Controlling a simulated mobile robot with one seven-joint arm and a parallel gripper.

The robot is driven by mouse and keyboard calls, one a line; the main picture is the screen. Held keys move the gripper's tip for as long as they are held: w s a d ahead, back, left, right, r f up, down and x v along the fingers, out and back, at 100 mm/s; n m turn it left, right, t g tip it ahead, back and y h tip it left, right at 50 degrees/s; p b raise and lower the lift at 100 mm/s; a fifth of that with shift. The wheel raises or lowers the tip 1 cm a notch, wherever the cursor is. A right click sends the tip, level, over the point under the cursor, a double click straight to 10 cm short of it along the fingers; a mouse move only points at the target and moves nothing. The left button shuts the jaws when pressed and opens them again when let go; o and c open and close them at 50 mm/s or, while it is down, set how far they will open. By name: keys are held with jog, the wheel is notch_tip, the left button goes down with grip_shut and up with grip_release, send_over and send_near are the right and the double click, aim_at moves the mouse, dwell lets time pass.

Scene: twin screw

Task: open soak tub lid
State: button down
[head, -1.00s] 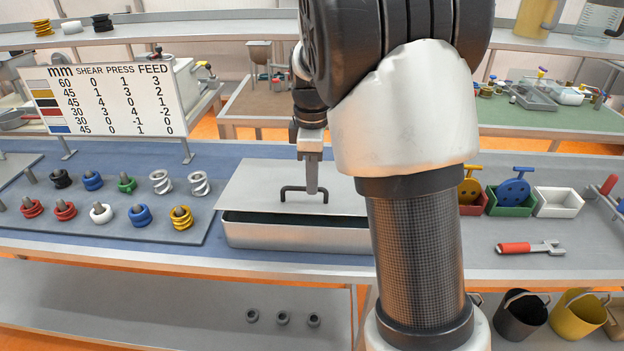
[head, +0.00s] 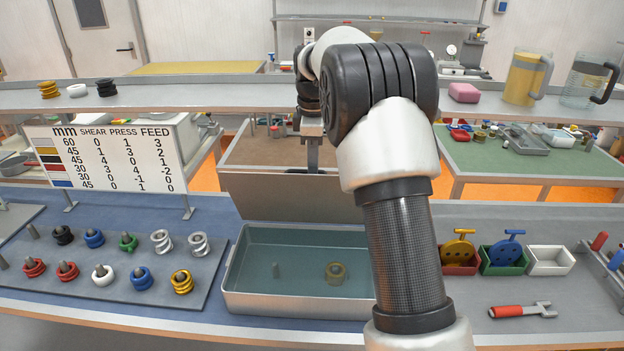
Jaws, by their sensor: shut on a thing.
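The soak tub (head: 300,305) is a grey metal box on the blue bench mat, filled with clear greenish liquid. My gripper (head: 312,165) is at the lid's upper part, shut on the lid handle, which is mostly hidden from this side. My arm covers the tub's right end and the lid's right part.
A board of coloured rings on pegs (head: 120,262) lies left of the tub, with a number sign (head: 105,160) behind it. Small red, green and white bins (head: 549,262) and a red-handled tool (head: 520,311) are on the right. A raised shelf (head: 200,98) runs behind.

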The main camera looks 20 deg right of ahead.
jog(key=shift+w+d+f, duration=0.1)
jog(key=shift+w+d, duration=0.15)
jog(key=shift+w, duration=0.35)
jog(key=shift+w+d+f, duration=0.1)
jog(key=shift+w+d, duration=0.1)
jog(key=shift+w, duration=0.35)
jog(key=shift+w+d, duration=0.25)
jog(key=shift+w, duration=0.35)
jog(key=c, duration=1.9)
grip_release()
jog(key=shift+w+f, duration=0.1)
jog(key=shift+o, duration=0.3)
jog(key=shift+w, duration=0.15)
jog(key=shift+r, duration=0.25)
jog(key=shift+r, duration=0.1)
